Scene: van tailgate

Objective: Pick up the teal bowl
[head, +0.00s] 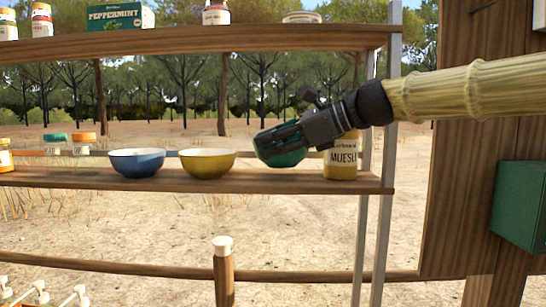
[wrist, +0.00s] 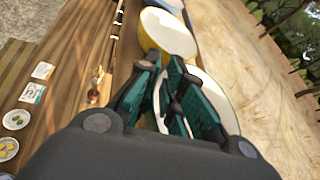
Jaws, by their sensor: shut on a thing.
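The teal bowl (head: 283,157) is at the right part of the middle shelf in the head view, tilted. Its underside looks a little above the shelf board, higher than the bases of the neighbouring bowls. My gripper (head: 272,140) reaches in from the right and is shut on the bowl's wall; its fingers cover part of the bowl. In the wrist view my gripper (wrist: 170,75) has its fingers over the rim. The pale inside of the teal bowl (wrist: 222,98) shows to their right, partly hidden by the fingers.
The yellow bowl (head: 207,164) and the blue bowl (head: 137,163) stand left of the teal bowl. The muesli jar (head: 341,160) stands close on its right. The upper shelf (head: 200,41) runs above, and metal posts (head: 384,215) stand at the right end.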

